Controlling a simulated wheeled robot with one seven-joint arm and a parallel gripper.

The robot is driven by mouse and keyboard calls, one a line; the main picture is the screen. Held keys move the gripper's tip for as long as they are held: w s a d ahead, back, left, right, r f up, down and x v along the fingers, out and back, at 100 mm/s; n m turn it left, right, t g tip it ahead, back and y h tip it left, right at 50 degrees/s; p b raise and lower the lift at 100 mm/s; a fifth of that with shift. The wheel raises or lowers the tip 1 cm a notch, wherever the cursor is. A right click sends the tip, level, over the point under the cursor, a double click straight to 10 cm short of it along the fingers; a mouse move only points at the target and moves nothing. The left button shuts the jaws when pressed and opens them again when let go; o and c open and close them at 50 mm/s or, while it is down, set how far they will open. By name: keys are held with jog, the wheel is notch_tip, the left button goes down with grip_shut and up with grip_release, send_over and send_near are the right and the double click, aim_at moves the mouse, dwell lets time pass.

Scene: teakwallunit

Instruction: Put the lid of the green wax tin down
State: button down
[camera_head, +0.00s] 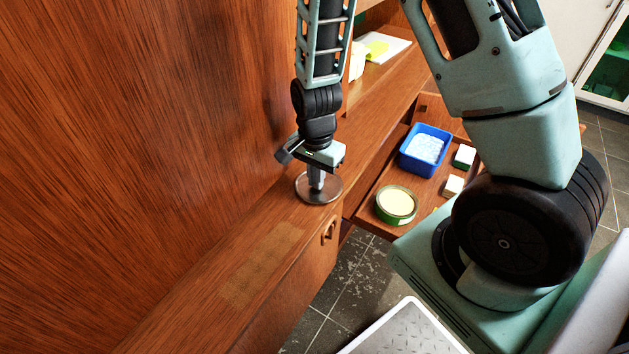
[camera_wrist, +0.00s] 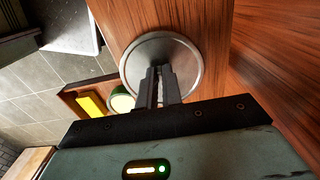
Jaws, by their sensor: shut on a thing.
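My gripper (camera_head: 316,178) is shut on the lid (camera_head: 329,194), a round grey metal disc. The lid lies about flat beneath the fingers, over the wooden ledge near its front edge. I cannot tell whether it touches the wood. In the wrist view the fingertips (camera_wrist: 160,72) meet the middle of the lid (camera_wrist: 160,47). The green wax tin (camera_head: 396,204) stands uncovered in the open drawer to the right, with pale yellow wax showing. Part of the tin shows in the wrist view (camera_wrist: 122,100), partly hidden by the lid and gripper.
The open drawer (camera_head: 371,211) also holds a blue bin (camera_head: 404,163) with white contents and two small white boxes (camera_head: 464,157). A lighter patch (camera_head: 262,262) marks the bare ledge in front. A tall wooden panel (camera_head: 150,130) rises along the ledge's left side.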

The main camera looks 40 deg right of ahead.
jog(key=shift+w+a+f, duration=0.1)
jog(key=shift+w+f, duration=0.05)
jog(key=shift+f, duration=0.1)
jog(key=c, duration=1.6)
grip_release()
jog(key=shift+o, duration=0.2)
